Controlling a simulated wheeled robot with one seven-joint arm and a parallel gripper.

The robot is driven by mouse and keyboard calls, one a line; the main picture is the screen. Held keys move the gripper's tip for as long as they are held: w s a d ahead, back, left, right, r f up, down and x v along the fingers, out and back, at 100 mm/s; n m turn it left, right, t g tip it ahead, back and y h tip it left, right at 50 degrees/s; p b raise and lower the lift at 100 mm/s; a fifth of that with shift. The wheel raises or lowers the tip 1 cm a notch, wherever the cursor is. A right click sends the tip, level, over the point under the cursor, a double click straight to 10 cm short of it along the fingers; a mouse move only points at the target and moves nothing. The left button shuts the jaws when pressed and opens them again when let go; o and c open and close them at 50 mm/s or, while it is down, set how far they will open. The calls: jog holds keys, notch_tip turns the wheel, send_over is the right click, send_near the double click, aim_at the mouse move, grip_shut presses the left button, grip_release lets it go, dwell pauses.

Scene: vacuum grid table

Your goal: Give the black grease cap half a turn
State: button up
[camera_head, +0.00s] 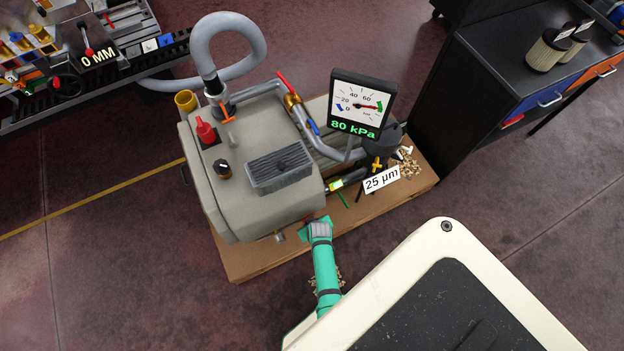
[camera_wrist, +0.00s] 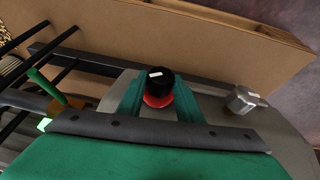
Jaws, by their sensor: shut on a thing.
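The black grease cap (camera_wrist: 160,82) shows in the wrist view as a round black knob with a short white mark on top and a red ring (camera_wrist: 157,100) at its base. My gripper (camera_wrist: 158,98) has its green fingers on both sides of the cap and is shut on it. In the head view my gripper (camera_head: 318,230) is at the near lower side of the beige machine (camera_head: 265,215). There the cap itself is hidden by my gripper.
A silver hex fitting (camera_wrist: 243,99) sticks out to the right of the cap in the wrist view. Dark rods (camera_wrist: 65,65) and a green-handled valve (camera_wrist: 48,85) lie to the left. The machine stands on a brown board (camera_head: 245,265); a gauge (camera_head: 360,105) reads 80 kPa.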

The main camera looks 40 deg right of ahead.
jog(key=shift+d+r, duration=0.1)
jog(key=y, duration=0.2)
jog(key=d+m+t+y, duration=0.1)
jog(key=shift+y, duration=0.4)
jog(key=shift+s+t+y, duration=0.15)
jog(key=shift+t+y, duration=0.15)
jog(key=shift+y, duration=0.5)
jog(key=shift+s, duration=0.1)
jog(key=shift+f, duration=0.2)
